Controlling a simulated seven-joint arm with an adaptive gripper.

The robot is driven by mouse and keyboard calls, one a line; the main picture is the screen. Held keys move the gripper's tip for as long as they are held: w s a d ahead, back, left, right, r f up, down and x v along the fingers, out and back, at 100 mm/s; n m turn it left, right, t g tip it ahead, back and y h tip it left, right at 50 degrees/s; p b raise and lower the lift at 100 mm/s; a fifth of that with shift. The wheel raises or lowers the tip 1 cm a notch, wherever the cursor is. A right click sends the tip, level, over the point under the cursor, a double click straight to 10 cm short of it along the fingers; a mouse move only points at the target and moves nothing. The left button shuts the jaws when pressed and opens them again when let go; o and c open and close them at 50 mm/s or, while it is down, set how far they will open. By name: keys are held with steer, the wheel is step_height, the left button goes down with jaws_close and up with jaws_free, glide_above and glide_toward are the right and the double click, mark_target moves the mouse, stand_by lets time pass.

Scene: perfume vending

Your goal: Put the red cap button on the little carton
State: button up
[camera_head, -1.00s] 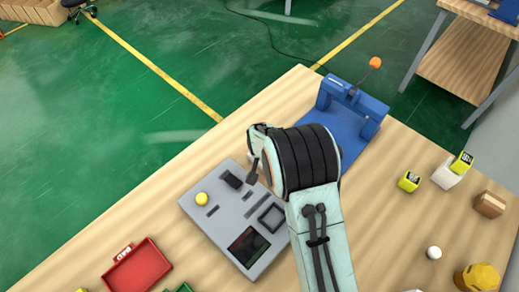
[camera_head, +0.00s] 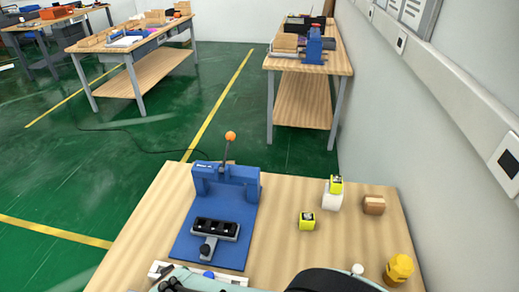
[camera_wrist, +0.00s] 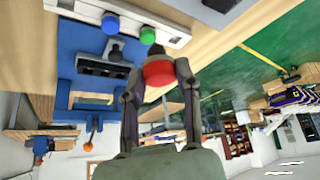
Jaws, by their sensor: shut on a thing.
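In the wrist view, my gripper (camera_wrist: 158,80) is shut on the red cap button (camera_wrist: 158,73), which sits between the two fingertips. The head view shows only part of my arm at the bottom edge, so the gripper and the red button are hidden there. A small brown carton (camera_head: 374,205) stands on the right part of the table in the head view, near the wall side. I cannot make out the carton in the wrist view. The held button is apart from it.
A blue press (camera_head: 225,180) with an orange-knobbed lever stands left. A white rack (camera_wrist: 75,8) holds blue (camera_wrist: 110,24) and green (camera_wrist: 147,35) buttons. Near the carton are a yellow box (camera_head: 306,222), a white block (camera_head: 332,200) bearing another, a white cap (camera_head: 357,269) and a yellow bottle (camera_head: 399,270).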

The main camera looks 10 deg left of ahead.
steer(key=shift+s+d+f, duration=0.1)
steer(key=shift+s+d, duration=0.05)
steer(key=w+r+n, duration=0.1)
steer(key=w+r, duration=0.2)
steer(key=w, duration=0.7)
steer(key=w+d+r+m, duration=0.2)
steer(key=w+d+m, duration=0.1)
steer(key=w+d, duration=1)
steer(key=w+d+f+m+t+h, duration=0.1)
steer(key=w+d+m+h, duration=0.2)
steer(key=d, duration=1.2)
steer(key=w+d+m+t+h, duration=0.15)
steer(key=d+m, duration=0.25)
steer(key=d, duration=1.2)
glide_toward(375, 196)
steer(key=shift+w+a+r+g, duration=0.1)
steer(key=shift+w+g, duration=0.1)
steer(key=shift+w, duration=0.35)
steer(key=shift+w+a+g, duration=0.1)
steer(key=shift+w+g, duration=0.05)
steer(key=shift+w, duration=0.35)
steer(key=shift+x, duration=0.95)
steer(key=shift+w+d+f, duration=0.1)
steer(key=shift+d+f, duration=0.05)
steer(key=shift+f, duration=1.2)
